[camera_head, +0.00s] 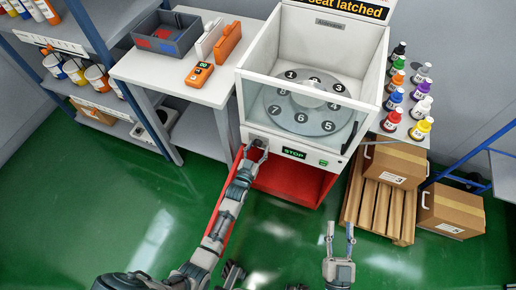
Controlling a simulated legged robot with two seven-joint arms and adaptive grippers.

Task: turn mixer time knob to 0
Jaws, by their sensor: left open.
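The mixer (252,84) is a white cabinet with a clear front window and a numbered turntable (285,116) inside. Its front panel carries a dark label reading STOP (294,153) and a small green display or button (323,162). My left gripper (257,144) is at the left end of that panel, open, with its fingertips at or very close to the panel. The time knob is not clearly visible; the fingers cover that spot, and I cannot tell its setting or whether they touch it.
A white table (140,72) at left holds a grey bin (166,33) and an orange meter (199,74). Several colored bottles (391,121) stand right of the mixer, above cardboard boxes (396,165) and a pallet (381,207).

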